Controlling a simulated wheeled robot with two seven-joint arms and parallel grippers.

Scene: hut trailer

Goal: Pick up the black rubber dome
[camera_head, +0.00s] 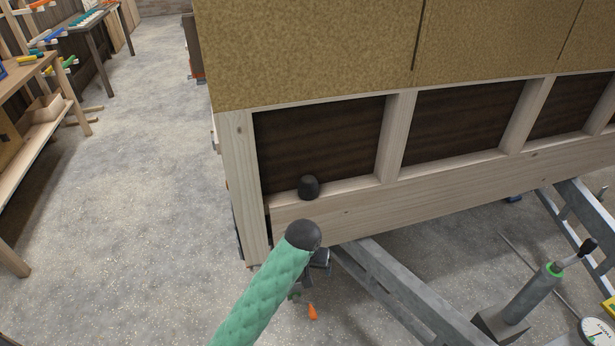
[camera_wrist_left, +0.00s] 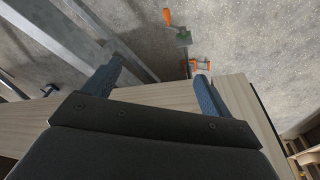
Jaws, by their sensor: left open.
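The black rubber dome (camera_head: 309,187) is a small dark, rounded piece. It sits on the ledge of the pale timber frame (camera_head: 340,206), near the frame's left corner post. My left gripper (camera_head: 319,262) shows partly behind the dark end of my green-sleeved arm, below and in front of the dome and apart from it. In the left wrist view its two blue fingers (camera_wrist_left: 158,72) are spread with nothing between them, over a pale timber face. I cannot make out the dome in the left wrist view. My right gripper is not in view.
Tan insulation panels (camera_head: 300,50) fill the wall above the ledge. Timber uprights (camera_head: 396,135) divide dark recesses. Grey steel trailer beams (camera_head: 410,300) and a jack (camera_head: 535,292) stand lower right. Open concrete floor (camera_head: 130,190) is at left.

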